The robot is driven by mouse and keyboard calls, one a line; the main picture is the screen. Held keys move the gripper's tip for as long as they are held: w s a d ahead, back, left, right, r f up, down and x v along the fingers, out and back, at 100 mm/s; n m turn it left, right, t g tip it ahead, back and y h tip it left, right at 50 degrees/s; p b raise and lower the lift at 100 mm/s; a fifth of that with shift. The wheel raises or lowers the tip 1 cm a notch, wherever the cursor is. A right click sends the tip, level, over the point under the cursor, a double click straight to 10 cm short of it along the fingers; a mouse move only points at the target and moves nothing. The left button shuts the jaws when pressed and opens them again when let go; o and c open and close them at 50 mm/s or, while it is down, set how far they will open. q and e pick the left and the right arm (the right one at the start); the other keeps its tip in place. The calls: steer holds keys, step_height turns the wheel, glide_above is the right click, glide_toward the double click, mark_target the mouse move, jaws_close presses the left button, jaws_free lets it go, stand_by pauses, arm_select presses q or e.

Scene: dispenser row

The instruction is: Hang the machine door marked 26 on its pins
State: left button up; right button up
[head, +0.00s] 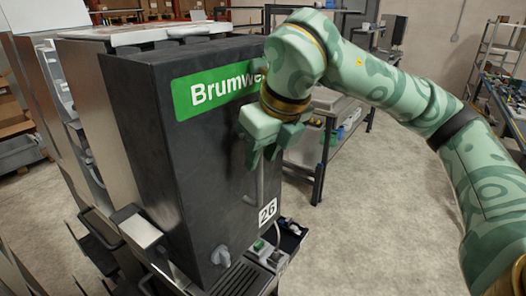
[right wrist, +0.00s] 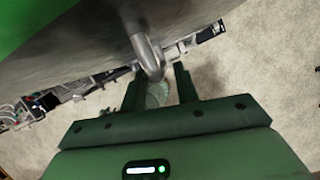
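The dark door (head: 205,190) carries a green Brumwell sign and a white label 26 (head: 268,211). It stands upright at the front of the machine; its pins are not visible, so I cannot tell how it sits on them. A grey bar handle (head: 254,188) is on its face. My right gripper (head: 264,160) is at the handle's upper part, fingers pointing down. In the right wrist view the fingers (right wrist: 159,85) are apart, with the handle (right wrist: 149,58) showing between or just beyond them; contact is unclear. My left gripper is out of view.
A grey knob (head: 221,256) sits low on the door, above a drip tray (head: 243,278). Wiring and small parts (right wrist: 45,103) show past the door's edge in the wrist view. A workbench (head: 325,135) stands behind; the floor to the right is clear.

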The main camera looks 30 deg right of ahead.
jaws_close()
stand_by(1.2)
